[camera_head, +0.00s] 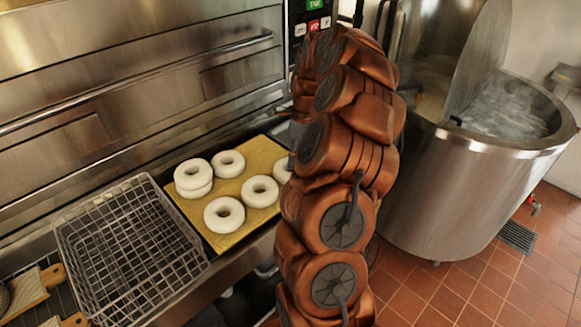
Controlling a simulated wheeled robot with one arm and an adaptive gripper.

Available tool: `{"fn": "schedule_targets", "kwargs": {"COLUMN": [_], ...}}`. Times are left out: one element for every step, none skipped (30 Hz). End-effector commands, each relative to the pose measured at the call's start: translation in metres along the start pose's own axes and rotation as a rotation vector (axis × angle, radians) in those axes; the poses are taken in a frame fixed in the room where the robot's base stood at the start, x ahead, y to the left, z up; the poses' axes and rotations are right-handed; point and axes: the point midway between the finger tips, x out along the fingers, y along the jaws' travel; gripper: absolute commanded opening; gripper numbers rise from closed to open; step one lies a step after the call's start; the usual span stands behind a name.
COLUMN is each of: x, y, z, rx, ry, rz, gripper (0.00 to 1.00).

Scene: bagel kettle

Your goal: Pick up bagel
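Several pale, ring-shaped bagels lie on a yellow-lined tray (229,240) left of my arm. At the tray's left, one bagel (193,174) appears stacked on another. One bagel (228,164) lies at the back, one (260,191) right of the middle, and one (224,215) at the front. Another bagel (283,171) is partly hidden behind my arm at the tray's right. My copper-coloured arm fills the middle of the view. My gripper cannot be made out; the arm hides whatever lies behind it.
A wire basket (128,248) sits left of the tray. A steel oven front with long handles (140,80) rises behind. A large round steel kettle (455,185) with steaming water (503,113) and a raised lid stands at right. Wooden boards (30,290) lie at lower left. Tiled floor shows at lower right.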

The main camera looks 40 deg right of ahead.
Motion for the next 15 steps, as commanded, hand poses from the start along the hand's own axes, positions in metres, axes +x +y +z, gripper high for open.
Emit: {"fn": "schedule_targets", "kwargs": {"x": [0.006,0.009,0.013,0.016,0.017,0.018,0.018,0.018,0.018,0.018,0.018,0.018,0.018,0.018,0.018], "y": [0.001,0.001,0.001,0.001,0.001,0.001,0.001,0.001,0.000,0.000,0.000,0.000,0.000,0.000,0.000], "z": [0.000,0.000,0.000,0.000,0.000,0.000,0.000,0.000,0.000,0.000,0.000,0.000,0.000,0.000,0.000], "rx": [0.000,0.000,0.000,0.000,0.000,0.000,0.000,0.000,0.000,0.000,0.000,0.000,0.000,0.000,0.000], "ry": [0.002,0.002,0.001,0.001,0.001,0.000,0.000,0.000,0.000,0.000,-0.001,-0.001,0.000,-0.001,-0.001], "rz": [0.005,0.004,0.004,0.004,0.004,0.003,0.002,0.002,0.001,0.001,0.001,0.000,0.001,0.000,0.000], "gripper": [0.49,0.49,0.49,0.49,0.49,0.49,0.49,0.49,0.49,0.49,0.49,0.45,0.42,0.39,0.35]}}
